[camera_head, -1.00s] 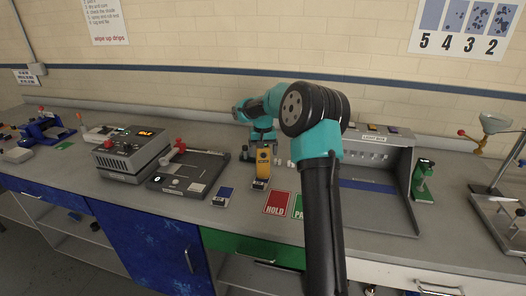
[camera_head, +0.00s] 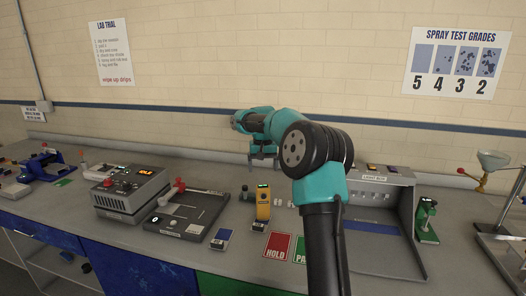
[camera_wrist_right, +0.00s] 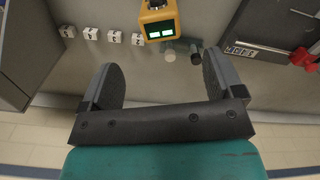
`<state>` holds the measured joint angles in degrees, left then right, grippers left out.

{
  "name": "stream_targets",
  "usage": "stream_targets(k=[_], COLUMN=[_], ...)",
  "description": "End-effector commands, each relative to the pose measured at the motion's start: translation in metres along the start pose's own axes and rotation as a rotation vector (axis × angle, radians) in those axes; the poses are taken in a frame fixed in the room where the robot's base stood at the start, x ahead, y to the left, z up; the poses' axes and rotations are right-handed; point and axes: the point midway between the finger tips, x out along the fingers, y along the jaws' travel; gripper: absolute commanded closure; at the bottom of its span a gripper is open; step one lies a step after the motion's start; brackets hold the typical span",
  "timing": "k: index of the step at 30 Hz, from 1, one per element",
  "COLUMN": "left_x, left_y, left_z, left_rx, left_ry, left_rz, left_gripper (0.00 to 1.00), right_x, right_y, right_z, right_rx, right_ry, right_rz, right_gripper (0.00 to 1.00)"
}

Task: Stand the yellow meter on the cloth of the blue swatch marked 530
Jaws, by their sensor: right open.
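The yellow meter (camera_head: 263,203) stands upright on the grey bench, right of the blue swatch. It also shows at the top of the right wrist view (camera_wrist_right: 158,22), with two lit displays. The blue swatch (camera_head: 222,236) lies flat near the bench's front edge, with a pale label too small to read. Its cloth is bare. My right gripper (camera_head: 264,158) is open and empty, above and behind the meter. My left gripper is not in view.
A red HOLD card (camera_head: 278,245) and a partly hidden green card (camera_head: 299,250) lie right of the meter. A dark flat board (camera_head: 187,212) is left of the swatch. A light box (camera_head: 385,240) stands to the right. Small numbered white blocks (camera_wrist_right: 91,33) sit near the meter.

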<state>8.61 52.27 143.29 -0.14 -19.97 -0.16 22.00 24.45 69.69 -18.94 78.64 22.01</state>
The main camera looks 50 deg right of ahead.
Motion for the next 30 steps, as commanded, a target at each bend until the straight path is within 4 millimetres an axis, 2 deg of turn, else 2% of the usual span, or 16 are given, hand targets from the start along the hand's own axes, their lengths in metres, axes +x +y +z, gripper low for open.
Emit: stream_targets(k=[1, 6, 12, 30], left_x=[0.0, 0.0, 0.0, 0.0], left_y=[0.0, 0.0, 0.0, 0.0], left_z=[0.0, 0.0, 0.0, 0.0], left_rx=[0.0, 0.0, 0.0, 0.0], left_ry=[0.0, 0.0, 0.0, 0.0], left_rz=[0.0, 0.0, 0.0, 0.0], left_gripper=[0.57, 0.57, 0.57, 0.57], right_x=[-0.011, -0.041, -0.061, -0.062], right_y=[0.0, -0.001, 0.0, -0.003], right_z=[0.0, 0.0, 0.0, 0.0], right_rx=[0.0, -0.001, -0.001, -0.006], right_ry=[0.004, 0.003, 0.001, 0.001], right_rz=[-0.002, -0.001, 0.0, -0.002], right_gripper=[0.13, 0.13, 0.13, 0.13])
